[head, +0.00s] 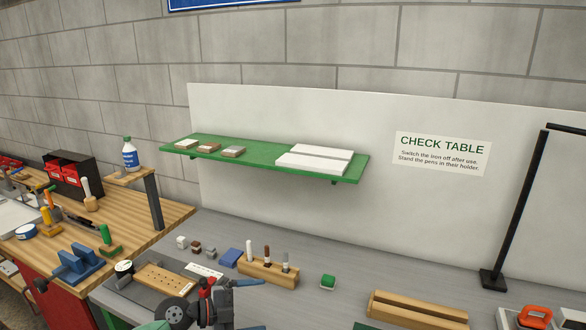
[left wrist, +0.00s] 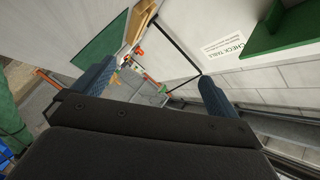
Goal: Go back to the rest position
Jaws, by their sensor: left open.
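My left gripper (head: 258,304) is low in the middle of the head view, over the front of the grey check table (head: 345,255). Its two blue fingers are spread apart with nothing between them. In the left wrist view the fingers of the left gripper (left wrist: 157,72) stand wide apart, and the wall and table show through the gap. My right gripper is in neither view.
A wooden pen holder (head: 268,272) with several upright pens stands just behind the gripper. A green shelf (head: 260,167) hangs above.

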